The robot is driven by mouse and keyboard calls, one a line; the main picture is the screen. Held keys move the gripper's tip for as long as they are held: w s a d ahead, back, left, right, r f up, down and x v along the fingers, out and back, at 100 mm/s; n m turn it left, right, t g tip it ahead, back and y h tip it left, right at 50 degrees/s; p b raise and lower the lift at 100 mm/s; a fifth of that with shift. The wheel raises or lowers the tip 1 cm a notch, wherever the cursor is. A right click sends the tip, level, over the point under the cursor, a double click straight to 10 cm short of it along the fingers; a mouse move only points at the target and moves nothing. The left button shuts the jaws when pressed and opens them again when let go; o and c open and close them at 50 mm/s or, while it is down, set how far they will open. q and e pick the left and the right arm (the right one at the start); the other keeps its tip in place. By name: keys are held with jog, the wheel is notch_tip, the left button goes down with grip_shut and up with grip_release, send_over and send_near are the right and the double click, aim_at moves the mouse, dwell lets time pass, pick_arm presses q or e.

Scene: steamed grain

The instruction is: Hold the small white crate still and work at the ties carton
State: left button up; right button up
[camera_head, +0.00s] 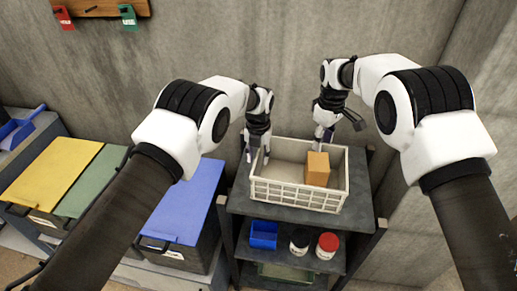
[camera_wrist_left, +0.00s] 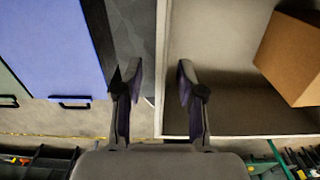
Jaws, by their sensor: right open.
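The small white crate (camera_head: 296,195) stands on the top of a dark shelf rack. The ties carton (camera_head: 318,169), a plain orange-tan box, stands upright inside it toward the right; it also shows in the left wrist view (camera_wrist_left: 288,58). My left gripper (camera_head: 256,153) is at the crate's left wall. In the left wrist view its two fingers (camera_wrist_left: 160,85) are apart, one on each side of the crate wall (camera_wrist_left: 162,50), with gaps showing. My right gripper (camera_head: 324,140) is open above the crate's back edge, just behind the carton. Whether it touches the carton is unclear.
The lower shelf holds a blue bin (camera_head: 263,235), a dark-lidded jar (camera_head: 299,242) and a red-lidded jar (camera_head: 327,246). Bins with yellow, green and blue lids (camera_head: 186,200) stand to the left. A concrete wall is close behind. The crate's left part is clear.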

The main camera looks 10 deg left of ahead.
aim_at(258, 166)
pick_arm(q)
notch_tip(258, 166, down, 5)
jog(key=shift+r, duration=0.1)
grip_shut()
dwell(0.6)
